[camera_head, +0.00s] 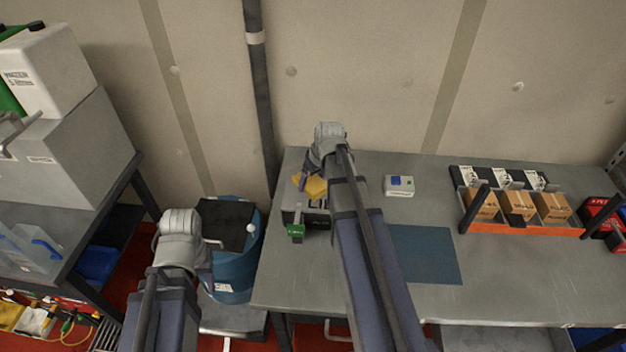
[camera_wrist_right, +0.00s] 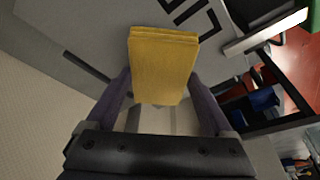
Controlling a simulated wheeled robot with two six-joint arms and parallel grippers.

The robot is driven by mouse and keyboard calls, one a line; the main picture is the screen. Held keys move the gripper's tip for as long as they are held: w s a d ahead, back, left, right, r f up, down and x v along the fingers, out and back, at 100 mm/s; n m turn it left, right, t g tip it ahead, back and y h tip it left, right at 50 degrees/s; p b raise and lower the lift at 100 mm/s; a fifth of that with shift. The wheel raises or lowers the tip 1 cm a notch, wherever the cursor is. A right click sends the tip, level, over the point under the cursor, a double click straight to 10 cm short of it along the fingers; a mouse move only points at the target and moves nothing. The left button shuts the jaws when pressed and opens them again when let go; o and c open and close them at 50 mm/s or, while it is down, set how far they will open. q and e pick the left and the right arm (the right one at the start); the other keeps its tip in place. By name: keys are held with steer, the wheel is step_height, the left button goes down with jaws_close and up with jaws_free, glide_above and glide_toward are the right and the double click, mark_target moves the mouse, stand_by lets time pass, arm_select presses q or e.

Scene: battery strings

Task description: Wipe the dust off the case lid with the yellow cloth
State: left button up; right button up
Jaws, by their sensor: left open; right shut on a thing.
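My right gripper (camera_head: 312,176) is shut on the folded yellow cloth (camera_head: 311,187) over the back of the grey case (camera_head: 318,219) at the table's left end. In the right wrist view the yellow cloth (camera_wrist_right: 162,65) sits between the gripper's two fingers (camera_wrist_right: 160,103), with a grey surface with black lettering (camera_wrist_right: 192,14) behind it. I cannot tell whether the cloth touches the lid. My right arm hides part of the case, and no dust can be made out. My left gripper (camera_head: 207,263) is open and empty, near the blue barrel, left of the table.
A green-topped item (camera_head: 296,231) stands at the case's front left. A blue mat (camera_head: 424,254) and a small white box (camera_head: 399,186) lie to the right. An orange-fronted rack (camera_head: 522,228) holds brown boxes further right. A blue barrel (camera_head: 236,262) stands left of the table.

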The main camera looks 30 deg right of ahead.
steer(key=shift+r+p, duration=2.7)
steer(key=shift+r, duration=0.2)
step_height(320, 180, up, 3)
steer(key=p, duration=0.3)
